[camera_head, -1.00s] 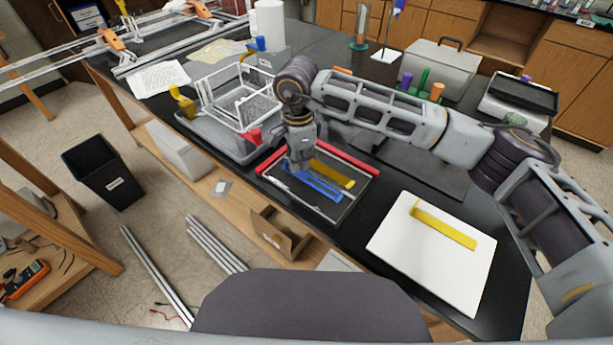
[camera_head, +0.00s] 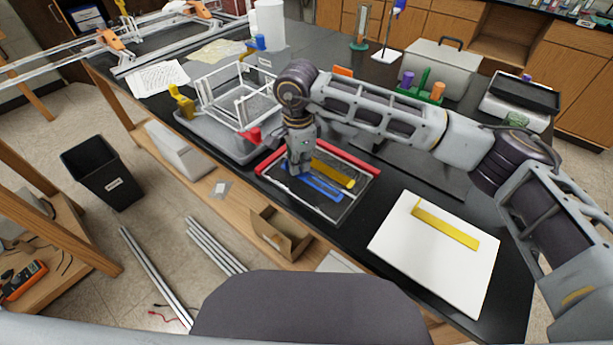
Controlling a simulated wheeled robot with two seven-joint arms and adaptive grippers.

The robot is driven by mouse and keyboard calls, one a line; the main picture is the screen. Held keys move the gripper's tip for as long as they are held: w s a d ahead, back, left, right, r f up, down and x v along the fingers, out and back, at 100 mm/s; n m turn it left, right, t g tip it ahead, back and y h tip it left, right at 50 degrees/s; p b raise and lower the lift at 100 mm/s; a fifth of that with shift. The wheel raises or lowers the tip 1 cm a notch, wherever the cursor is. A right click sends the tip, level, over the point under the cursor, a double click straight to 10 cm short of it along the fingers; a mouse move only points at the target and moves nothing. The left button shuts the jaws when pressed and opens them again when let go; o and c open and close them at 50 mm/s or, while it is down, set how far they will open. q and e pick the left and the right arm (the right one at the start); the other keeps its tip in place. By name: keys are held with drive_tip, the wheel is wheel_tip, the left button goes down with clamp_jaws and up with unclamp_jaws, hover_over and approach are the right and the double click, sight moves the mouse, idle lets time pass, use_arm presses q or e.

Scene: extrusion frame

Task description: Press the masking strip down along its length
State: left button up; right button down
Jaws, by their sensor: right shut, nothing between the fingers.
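A blue strip (camera_head: 318,186) and a yellow strip (camera_head: 333,174) lie side by side on a dark panel (camera_head: 345,205) with red bars along two edges. Another yellow strip (camera_head: 446,226) lies on a white board (camera_head: 400,250) at the right; one end looks raised. I cannot tell by name which is the masking strip. My right gripper (camera_head: 296,172) is shut and empty, pointing down at the far left end of the blue strip. It hides that end, and I cannot tell whether it touches. My left gripper is not in view.
A white wire frame (camera_head: 238,105) on a grey base stands left of my right gripper. A grey case (camera_head: 440,68) and a black tray (camera_head: 524,93) stand at the back right. An open cardboard box (camera_head: 280,235) is below the bench's front edge.

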drive_tip(key=shift+f+b, duration=0.3)
drive_tip(key=shift+f, duration=0.1)
drive_tip(key=shift+s+d+f+b, duration=0.15)
drive_tip(key=shift+f+b, duration=0.15)
drive_tip(key=shift+b, duration=0.15)
idle(2.6)
drive_tip(key=shift+r, duration=1.1)
